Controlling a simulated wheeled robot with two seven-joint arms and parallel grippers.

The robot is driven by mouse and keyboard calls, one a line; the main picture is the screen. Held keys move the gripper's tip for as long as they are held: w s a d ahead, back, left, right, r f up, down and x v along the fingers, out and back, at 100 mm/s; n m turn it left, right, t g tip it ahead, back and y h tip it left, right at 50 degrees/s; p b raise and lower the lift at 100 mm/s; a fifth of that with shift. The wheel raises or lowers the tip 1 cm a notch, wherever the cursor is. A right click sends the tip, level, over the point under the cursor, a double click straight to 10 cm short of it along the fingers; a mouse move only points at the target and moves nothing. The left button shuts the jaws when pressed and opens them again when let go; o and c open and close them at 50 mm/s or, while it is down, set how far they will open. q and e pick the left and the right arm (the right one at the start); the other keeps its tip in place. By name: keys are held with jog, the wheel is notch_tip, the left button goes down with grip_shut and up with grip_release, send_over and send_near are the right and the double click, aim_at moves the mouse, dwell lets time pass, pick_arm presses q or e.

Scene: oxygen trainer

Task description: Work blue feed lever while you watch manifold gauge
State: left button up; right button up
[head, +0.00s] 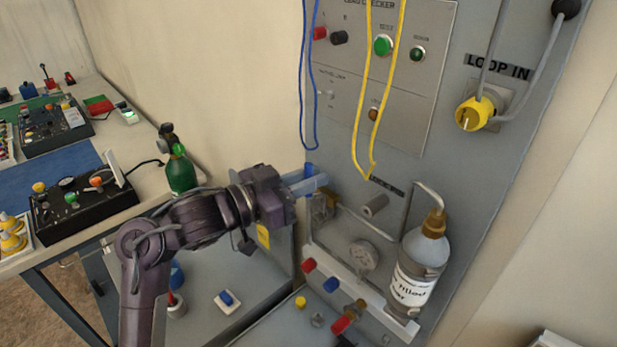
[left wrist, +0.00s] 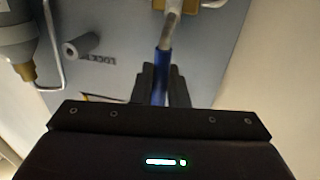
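The blue feed lever (head: 309,171) sticks up from the manifold on the grey panel, partly hidden by my left gripper (head: 308,184). In the left wrist view, the lever's blue handle (left wrist: 162,62) runs between the two dark fingers (left wrist: 162,85), which lie close against both its sides. The left gripper looks shut on the handle. The manifold gauge (head: 362,257) is a round pale dial low on the panel, right of the gripper and unobstructed; its needle is too small to read. My right gripper is in neither view.
A labelled bottle (head: 416,272) hangs on the panel right of the gauge. Blue and yellow cords (head: 366,100) hang above it. A green cylinder (head: 180,172) stands behind my left arm, on the bench.

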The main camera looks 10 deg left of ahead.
pick_arm(q)
grip_shut()
jog(key=a+n+p, duration=0.1)
jog(key=n+p, duration=0.1)
jog(key=w+n+p, duration=0.1)
jog(key=p, duration=0.1)
jog(key=a+n+p, duration=0.1)
jog(key=n+p, duration=0.1)
jog(key=shift+w+a+f+n+t, duration=0.3)
jog(key=shift+w+a+f+t, duration=0.05)
jog(key=shift+w+f+t, duration=0.05)
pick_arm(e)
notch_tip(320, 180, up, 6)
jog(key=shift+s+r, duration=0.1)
pick_arm(q)
jog(key=o, duration=0.7)
grip_release()
jog(key=shift+c, duration=0.2)
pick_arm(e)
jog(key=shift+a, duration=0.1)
